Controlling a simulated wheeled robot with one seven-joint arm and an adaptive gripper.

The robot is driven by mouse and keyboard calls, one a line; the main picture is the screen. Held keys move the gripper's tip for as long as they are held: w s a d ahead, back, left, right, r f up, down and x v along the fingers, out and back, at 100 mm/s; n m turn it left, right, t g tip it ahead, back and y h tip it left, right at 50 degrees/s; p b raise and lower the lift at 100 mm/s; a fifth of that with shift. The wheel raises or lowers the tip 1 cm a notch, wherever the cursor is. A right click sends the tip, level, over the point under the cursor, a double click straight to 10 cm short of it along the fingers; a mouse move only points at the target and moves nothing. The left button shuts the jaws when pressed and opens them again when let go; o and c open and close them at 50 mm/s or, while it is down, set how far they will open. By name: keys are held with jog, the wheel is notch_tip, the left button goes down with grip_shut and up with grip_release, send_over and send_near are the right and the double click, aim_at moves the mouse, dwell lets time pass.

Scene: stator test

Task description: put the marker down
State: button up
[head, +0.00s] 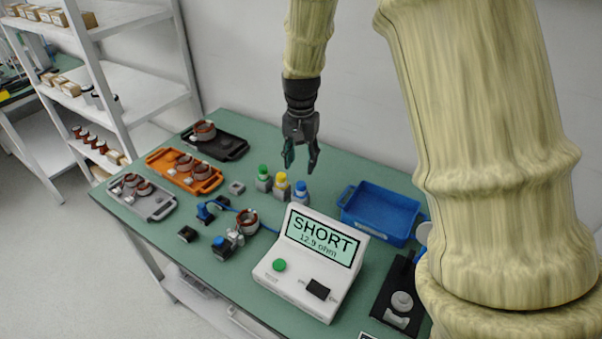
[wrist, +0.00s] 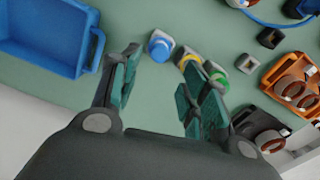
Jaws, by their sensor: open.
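Three markers stand upright side by side in small grey holders on the green table: a green-capped marker (head: 263,172), a yellow-capped marker (head: 281,181) and a blue-capped marker (head: 300,190). My gripper (head: 301,157) hangs above and behind them, pointing down, with its fingers apart and nothing between them. In the wrist view, the blue marker (wrist: 160,47) shows just beyond the gap between the fingers. The yellow marker (wrist: 186,62) and green marker (wrist: 217,77) are partly covered by the right finger.
A tester (head: 310,262) reads SHORT, 12.9 ohm. A stator (head: 247,221) sits beside it. A blue bin (head: 380,213) is right of the markers. Black (head: 229,146), orange (head: 207,184) and grey (head: 160,208) trays with stators line the left. An empty-looking square block (head: 237,187) lies left of the markers.

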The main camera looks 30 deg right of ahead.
jog(key=shift+r, duration=1.75)
